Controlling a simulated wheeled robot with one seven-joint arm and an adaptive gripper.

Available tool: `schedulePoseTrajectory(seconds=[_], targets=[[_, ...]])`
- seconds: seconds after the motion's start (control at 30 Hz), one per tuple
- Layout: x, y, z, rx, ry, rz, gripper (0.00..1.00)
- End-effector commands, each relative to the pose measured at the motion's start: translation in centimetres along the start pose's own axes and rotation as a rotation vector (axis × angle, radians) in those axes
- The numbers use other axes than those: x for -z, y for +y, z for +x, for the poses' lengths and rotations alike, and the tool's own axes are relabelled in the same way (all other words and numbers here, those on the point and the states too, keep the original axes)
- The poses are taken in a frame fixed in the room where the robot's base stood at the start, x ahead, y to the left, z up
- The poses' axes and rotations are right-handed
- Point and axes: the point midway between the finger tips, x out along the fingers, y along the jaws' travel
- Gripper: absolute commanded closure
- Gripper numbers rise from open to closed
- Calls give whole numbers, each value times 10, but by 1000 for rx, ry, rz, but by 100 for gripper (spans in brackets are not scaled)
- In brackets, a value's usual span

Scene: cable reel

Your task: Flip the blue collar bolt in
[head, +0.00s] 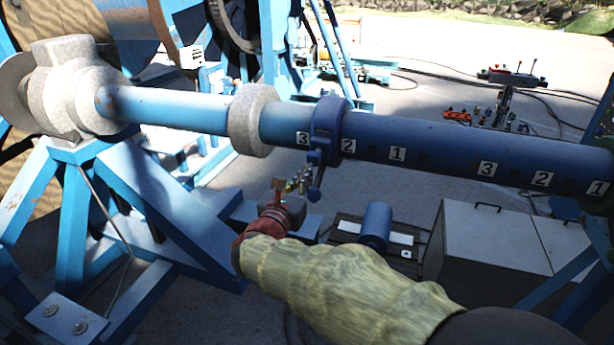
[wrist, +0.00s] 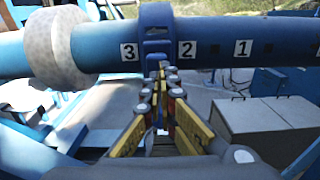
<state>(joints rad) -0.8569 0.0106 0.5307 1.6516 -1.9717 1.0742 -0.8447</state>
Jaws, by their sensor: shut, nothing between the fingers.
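A dark blue collar (head: 328,118) is clamped around the long blue shaft (head: 420,140), between the number plates 3 and 2. It also shows in the wrist view (wrist: 156,32), straight ahead of the fingers. The blue collar bolt (head: 315,178) hangs from the collar's underside and ends in a rounded knob. In the wrist view the bolt is hidden or cannot be told apart behind the fingertips. My gripper (head: 304,176) is just below the shaft, beside the bolt on its left. Its fingers (wrist: 164,72) are shut and empty. Whether they touch the bolt cannot be told.
A pale grey ring (head: 252,120) sits on the shaft left of the collar. A blue stand (head: 75,215) holds the shaft's left end. Grey cabinets (head: 500,240) and a blue cylinder (head: 376,222) stand below on the right.

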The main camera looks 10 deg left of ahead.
Motion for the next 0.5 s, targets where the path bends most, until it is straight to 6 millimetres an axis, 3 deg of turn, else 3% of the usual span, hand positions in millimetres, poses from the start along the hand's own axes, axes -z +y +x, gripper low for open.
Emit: schedulePoseTrajectory(seconds=[0.3, 0.5], targets=[[1, 1, -60, -3, 0, 0, 100], [0, 1, -88, -2, 1, 0, 100]])
